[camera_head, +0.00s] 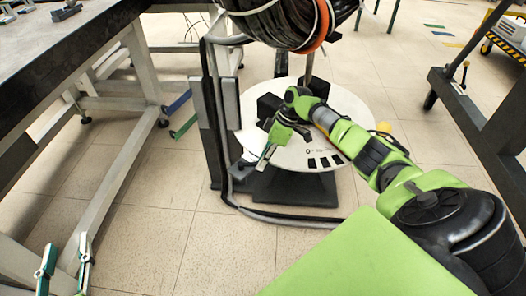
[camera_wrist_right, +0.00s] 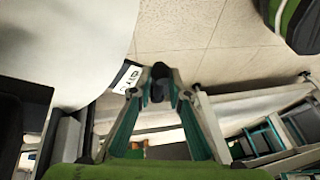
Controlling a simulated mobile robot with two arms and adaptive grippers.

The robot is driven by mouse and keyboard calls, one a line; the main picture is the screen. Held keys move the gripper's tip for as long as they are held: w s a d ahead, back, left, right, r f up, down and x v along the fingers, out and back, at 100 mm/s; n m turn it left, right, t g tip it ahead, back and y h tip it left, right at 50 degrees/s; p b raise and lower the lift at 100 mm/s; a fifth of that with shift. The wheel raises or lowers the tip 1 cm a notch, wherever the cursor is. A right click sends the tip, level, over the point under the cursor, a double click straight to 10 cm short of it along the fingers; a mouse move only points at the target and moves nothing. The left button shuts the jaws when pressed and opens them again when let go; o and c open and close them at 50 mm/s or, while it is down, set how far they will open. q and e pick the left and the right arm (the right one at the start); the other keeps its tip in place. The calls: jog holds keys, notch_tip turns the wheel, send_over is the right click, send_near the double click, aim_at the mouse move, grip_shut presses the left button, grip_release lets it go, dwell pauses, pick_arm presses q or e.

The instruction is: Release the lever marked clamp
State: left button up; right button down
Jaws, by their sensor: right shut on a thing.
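The lever shows in the right wrist view as a dark rounded knob (camera_wrist_right: 158,73) between my right fingertips. A white label with dark marks (camera_wrist_right: 128,76) is just left of it; I cannot read its words. My right gripper (camera_wrist_right: 158,92) is shut on the lever knob. In the head view my right gripper (camera_head: 260,164) reaches down at the left edge of the white round disc (camera_head: 345,112), and the lever there is too small to tell apart. My left gripper (camera_head: 65,266) is at the lower left, empty, with its two fingers apart.
A large coil of dark cable (camera_head: 283,18) hangs above the disc. A dark upright post with a cable (camera_head: 208,115) stands left of it. A dark-topped workbench (camera_head: 75,45) fills the left. A dark frame (camera_head: 480,115) stands at right. Tiled floor (camera_head: 150,235) is clear in front.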

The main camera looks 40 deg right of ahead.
jog(key=shift+d, duration=0.1)
jog(key=c, duration=1.9)
grip_release()
jog(key=v, duration=1.2)
jog(key=shift+r, duration=0.1)
